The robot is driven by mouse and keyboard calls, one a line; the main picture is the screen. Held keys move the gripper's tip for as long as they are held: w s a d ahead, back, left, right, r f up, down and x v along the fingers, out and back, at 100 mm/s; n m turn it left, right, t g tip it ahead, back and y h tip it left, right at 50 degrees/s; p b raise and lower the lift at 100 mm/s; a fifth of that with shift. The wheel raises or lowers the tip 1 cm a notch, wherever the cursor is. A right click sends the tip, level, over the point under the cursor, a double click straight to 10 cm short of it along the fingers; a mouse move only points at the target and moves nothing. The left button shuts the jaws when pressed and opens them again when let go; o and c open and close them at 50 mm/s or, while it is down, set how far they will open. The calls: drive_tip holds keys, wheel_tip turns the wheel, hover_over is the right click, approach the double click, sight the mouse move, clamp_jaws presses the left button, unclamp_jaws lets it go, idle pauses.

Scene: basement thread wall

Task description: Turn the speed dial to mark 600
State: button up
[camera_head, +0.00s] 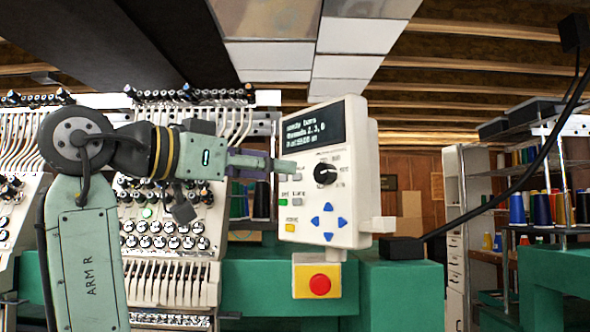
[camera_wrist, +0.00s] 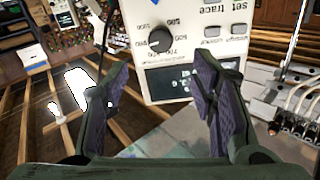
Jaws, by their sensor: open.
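The control box (camera_head: 330,215) is a white panel with a dark screen at its top. Its speed dial (camera_head: 326,173) is a round black knob with printed numbers around it; it shows upside down in the wrist view (camera_wrist: 160,41). The numbers are small and I cannot tell which one the knob's pointer meets. My gripper (camera_head: 288,165) reaches in from the left, close to the panel. In the wrist view my gripper (camera_wrist: 168,80) is open and empty, its two purple-padded fingers wide apart, with the dial beyond and between them. I cannot tell the exact gap to the panel.
A red stop button (camera_head: 320,284) on a yellow box sits below the panel. Blue arrow buttons (camera_head: 328,221) and small grey, green and yellow buttons lie near the dial. Embroidery heads (camera_head: 170,230) stand at the left. A black cable (camera_head: 500,180) crosses at the right.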

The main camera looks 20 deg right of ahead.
sight(320, 172)
drive_tip(key=p+x, duration=0.3)
drive_tip(key=x, duration=0.7)
drive_tip(key=shift+w+d, duration=0.1)
drive_tip(key=shift+d, duration=0.2)
drive_tip(key=shift+c, duration=0.4)
drive_tip(key=c, duration=1.1)
